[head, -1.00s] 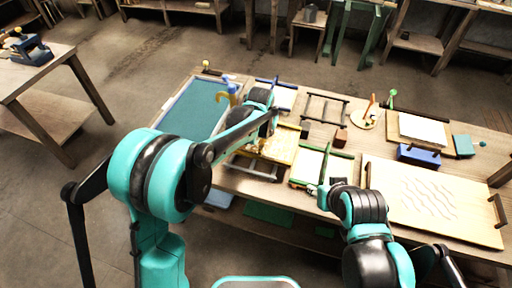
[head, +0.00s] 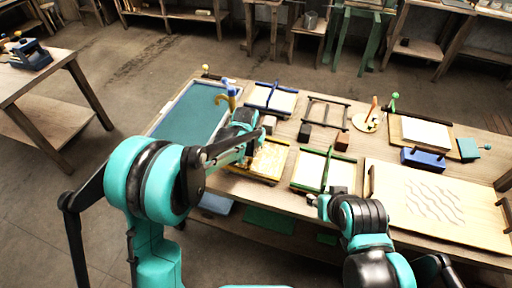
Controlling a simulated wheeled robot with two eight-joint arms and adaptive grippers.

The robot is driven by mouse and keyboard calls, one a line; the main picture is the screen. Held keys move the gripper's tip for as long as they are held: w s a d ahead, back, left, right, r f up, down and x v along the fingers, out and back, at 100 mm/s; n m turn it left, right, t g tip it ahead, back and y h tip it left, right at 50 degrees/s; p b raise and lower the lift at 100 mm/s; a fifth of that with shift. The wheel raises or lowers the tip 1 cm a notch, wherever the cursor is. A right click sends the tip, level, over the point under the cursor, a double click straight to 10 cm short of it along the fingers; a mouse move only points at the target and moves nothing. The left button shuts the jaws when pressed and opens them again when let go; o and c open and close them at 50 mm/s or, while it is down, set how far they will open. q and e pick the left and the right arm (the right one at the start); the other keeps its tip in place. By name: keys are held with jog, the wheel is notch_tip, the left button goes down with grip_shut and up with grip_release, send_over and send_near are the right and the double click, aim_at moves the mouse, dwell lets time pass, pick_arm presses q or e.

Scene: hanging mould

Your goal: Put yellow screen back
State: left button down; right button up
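My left gripper (head: 250,146) is over or beside the yellow screen's far left side. Its fingers are too small and hidden to tell whether they are open or touching it. My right gripper (head: 316,199) is low at the bench's front edge, near the front of the green-barred screen. Its fingers are unclear.
A blue-barred screen (head: 271,98) and a teal-surfaced tray (head: 188,112) lie behind and left. Small dark and brown blocks (head: 342,141) sit mid-bench near an empty dark frame (head: 325,112). A wide wavy-patterned board (head: 425,200) fills the right front.

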pick_arm(q)
jog(key=c, duration=2)
grip_release()
jog(key=shift+f, duration=0.25)
jog(key=shift+c, duration=0.2)
jog(key=o, duration=0.4)
jog(key=shift+r, duration=0.1)
jog(key=shift+r+p, duration=0.35)
jog(key=shift+r, duration=0.15)
jog(key=p+v, duration=0.4)
jog(key=v, duration=0.8)
jog(key=s+a+r+n+t, duration=0.1)
jog(key=s+a+r, duration=0.2)
jog(key=s+a, duration=0.2)
jog(key=s+a+r+n, duration=0.1)
jog(key=s+a+r, duration=0.2)
jog(key=s+a, duration=0.25)
jog(key=shift+n+t+y, duration=0.7)
jog(key=shift+n+t, duration=0.1)
jog(key=shift+t, duration=0.1)
jog(key=s+a, duration=0.2)
jog(key=s, duration=0.2)
jog(key=s+a+f, duration=0.1)
jog(key=s+a, duration=0.1)
jog(key=s, duration=0.2)
jog(key=s+a+f, duration=0.1)
jog(key=s+a, duration=0.1)
jog(key=s, duration=0.3)
jog(key=shift+s, duration=0.1)
